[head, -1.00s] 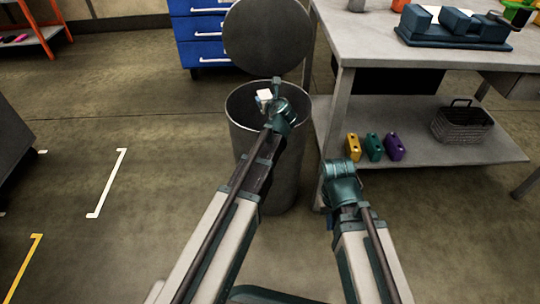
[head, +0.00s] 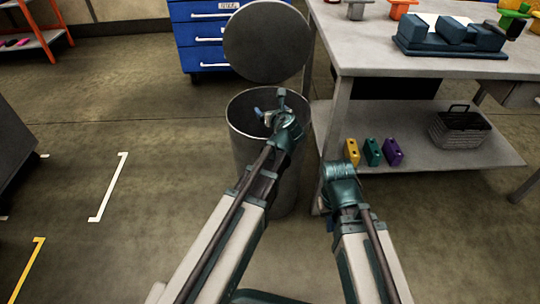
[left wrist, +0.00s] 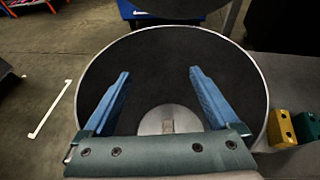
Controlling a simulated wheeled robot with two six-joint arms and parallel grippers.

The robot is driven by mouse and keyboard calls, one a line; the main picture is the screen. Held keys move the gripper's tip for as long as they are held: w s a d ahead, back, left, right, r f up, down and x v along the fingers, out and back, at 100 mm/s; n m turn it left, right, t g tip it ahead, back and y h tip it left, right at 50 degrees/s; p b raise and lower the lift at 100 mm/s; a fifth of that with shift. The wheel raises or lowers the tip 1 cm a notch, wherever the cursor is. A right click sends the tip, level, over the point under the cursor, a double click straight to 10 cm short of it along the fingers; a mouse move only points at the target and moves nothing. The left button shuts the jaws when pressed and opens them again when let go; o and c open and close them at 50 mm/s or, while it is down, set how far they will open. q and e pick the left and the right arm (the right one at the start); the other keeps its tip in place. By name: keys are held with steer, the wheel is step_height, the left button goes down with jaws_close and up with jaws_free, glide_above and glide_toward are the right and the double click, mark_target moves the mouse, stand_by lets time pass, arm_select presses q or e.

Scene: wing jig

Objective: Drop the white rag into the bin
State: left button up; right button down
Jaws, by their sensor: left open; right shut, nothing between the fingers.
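The grey round bin (head: 243,145) stands open on the floor, with its round lid (head: 267,42) tipped up behind it. My left gripper (head: 267,114) is over the bin's mouth. In the left wrist view, its blue fingers (left wrist: 159,72) are spread apart with nothing between them, pointing into the bin (left wrist: 258,85). No rag shows in the head view now. My right gripper (head: 340,172) is shut and empty, right of the bin; its fingertips are hard to see.
A grey workbench (head: 355,50) stands close to the bin's right. Its lower shelf (head: 410,168) holds yellow, teal and purple blocks and a dark basket (head: 460,127). A blue drawer cabinet (head: 200,45) is behind the bin.

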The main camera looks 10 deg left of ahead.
arm_select(q)
steer(key=p+v, duration=0.2)
steer(key=v, duration=0.6)
steer(key=shift+r, duration=0.1)
